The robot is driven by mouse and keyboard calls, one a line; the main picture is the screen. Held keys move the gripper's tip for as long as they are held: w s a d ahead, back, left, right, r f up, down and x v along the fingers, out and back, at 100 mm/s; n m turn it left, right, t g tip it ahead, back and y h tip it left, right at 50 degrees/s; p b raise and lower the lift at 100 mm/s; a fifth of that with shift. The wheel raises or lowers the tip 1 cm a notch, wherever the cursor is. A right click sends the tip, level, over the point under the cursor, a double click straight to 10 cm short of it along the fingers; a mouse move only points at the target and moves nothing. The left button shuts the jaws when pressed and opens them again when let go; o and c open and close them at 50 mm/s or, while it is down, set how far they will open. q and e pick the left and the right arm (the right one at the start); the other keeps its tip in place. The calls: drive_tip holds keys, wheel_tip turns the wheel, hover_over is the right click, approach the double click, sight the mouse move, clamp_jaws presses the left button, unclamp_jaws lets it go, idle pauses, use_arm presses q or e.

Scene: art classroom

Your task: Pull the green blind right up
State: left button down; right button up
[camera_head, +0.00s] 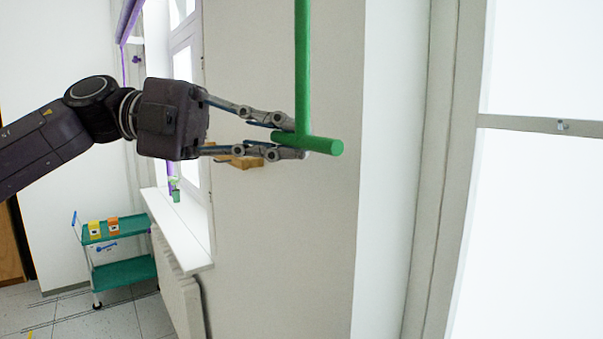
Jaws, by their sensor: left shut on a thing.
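The green blind's pull is a vertical green rod (303,60) that runs up out of the top of the view. A green crossbar handle (322,145) sits at its lower end. My left gripper (301,140) comes in from the left and is shut on the green handle, with one finger above the bar and one below it. The green blind itself is not in view. My right gripper is not in view.
A bright window (540,210) stands at the right, and another with a white sill (178,228) at the left. A radiator (176,290) is below that sill. A green cart (122,272) with small boxes stands at the lower left.

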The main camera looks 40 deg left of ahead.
use_arm(q)
drive_tip(key=shift+a+r, duration=0.1)
drive_tip(key=shift+r, duration=0.9)
drive_tip(key=shift+r, duration=0.1)
drive_tip(key=c, duration=2)
unclamp_jaws()
drive_tip(key=shift+o, duration=0.2)
drive_tip(key=shift+f, duration=0.2)
drive_tip(key=v, duration=1.2)
drive_tip(key=shift+r, duration=0.1)
